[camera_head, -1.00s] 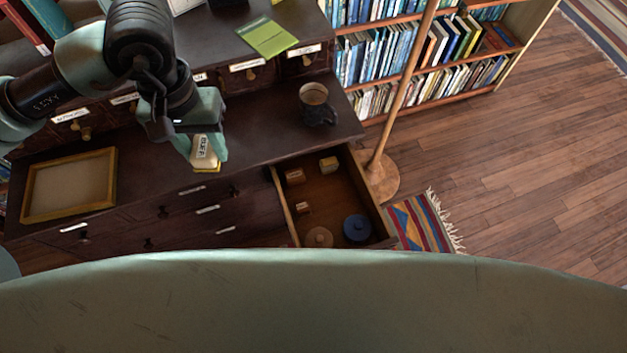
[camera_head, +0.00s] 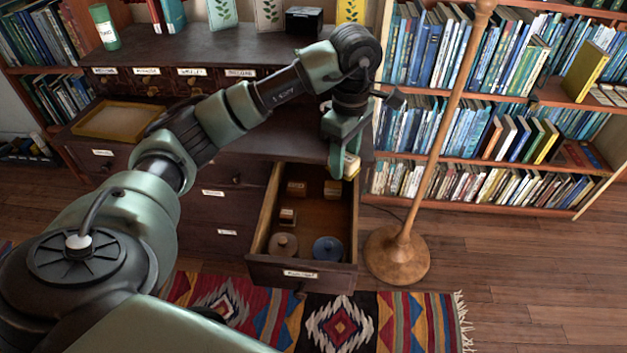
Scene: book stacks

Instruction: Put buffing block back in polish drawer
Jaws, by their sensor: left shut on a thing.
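My left gripper (camera_head: 343,160) is shut on the buffing block (camera_head: 351,166), a small pale block with a yellow side. It holds the block above the back right corner of the open drawer, near the cabinet's right end. The open drawer (camera_head: 302,271) is pulled out of the dark cabinet and has a label on its front. Inside it are small wooden blocks (camera_head: 297,188), a round tan lidded tin (camera_head: 283,245) and a round blue tin (camera_head: 327,249). The drawer's middle right floor is bare. My right gripper is not in view.
A wooden lamp stand (camera_head: 397,256) rises close to the drawer's right side. A bookshelf (camera_head: 480,171) stands behind it. A framed tray (camera_head: 117,121) lies on the cabinet top at left. A patterned rug (camera_head: 385,318) lies below the drawer.

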